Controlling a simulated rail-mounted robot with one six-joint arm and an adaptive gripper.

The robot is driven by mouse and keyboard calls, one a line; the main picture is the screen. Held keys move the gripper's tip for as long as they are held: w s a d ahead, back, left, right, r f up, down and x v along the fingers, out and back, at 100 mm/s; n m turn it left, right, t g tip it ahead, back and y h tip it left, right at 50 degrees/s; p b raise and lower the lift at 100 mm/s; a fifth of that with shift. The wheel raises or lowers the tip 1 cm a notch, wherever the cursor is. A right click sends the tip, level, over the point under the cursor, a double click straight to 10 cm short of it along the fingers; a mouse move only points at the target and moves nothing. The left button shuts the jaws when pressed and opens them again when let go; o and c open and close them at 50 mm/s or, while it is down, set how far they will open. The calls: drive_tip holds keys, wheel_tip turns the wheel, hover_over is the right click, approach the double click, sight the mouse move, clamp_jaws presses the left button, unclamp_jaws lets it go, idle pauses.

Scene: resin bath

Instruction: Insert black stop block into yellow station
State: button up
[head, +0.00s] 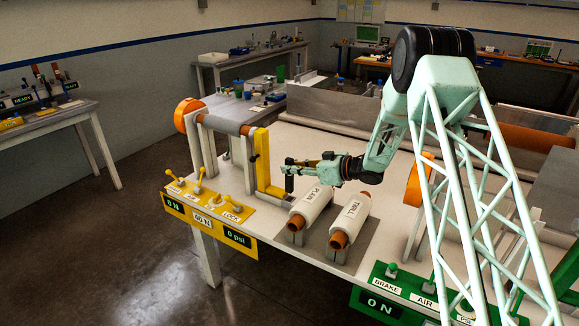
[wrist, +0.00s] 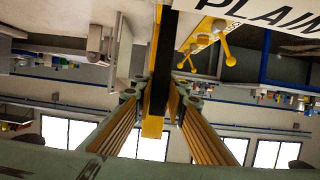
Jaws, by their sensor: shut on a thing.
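The black stop block (head: 289,183) hangs upright from my gripper (head: 291,168) in the head view. My gripper is shut on it. The yellow station (head: 262,158) is a tall yellow post with a low foot, just left of the block. The block appears above or beside the foot; I cannot tell whether they touch. In the wrist view the block (wrist: 160,60) is a long dark bar between the fingers of my gripper (wrist: 155,92). Yellow shows at its lower end, and I cannot tell what that belongs to.
Two white rolls, PLAIN (head: 312,205) and TWILL (head: 350,217), lie on a grey plate right of the gripper. A yellow lever panel (head: 210,213) is at the table's front left, a green panel (head: 400,292) at the front right. A grey roller (head: 226,125) is behind the station.

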sight(293, 176)
drive_tip(key=shift+f+b, duration=0.35)
drive_tip(key=shift+f, duration=1.65)
idle(2.7)
drive_tip(key=shift+r+p, duration=0.3)
drive_tip(key=shift+p, duration=0.2)
idle(0.5)
drive_tip(key=shift+p, duration=0.3)
idle(2.0)
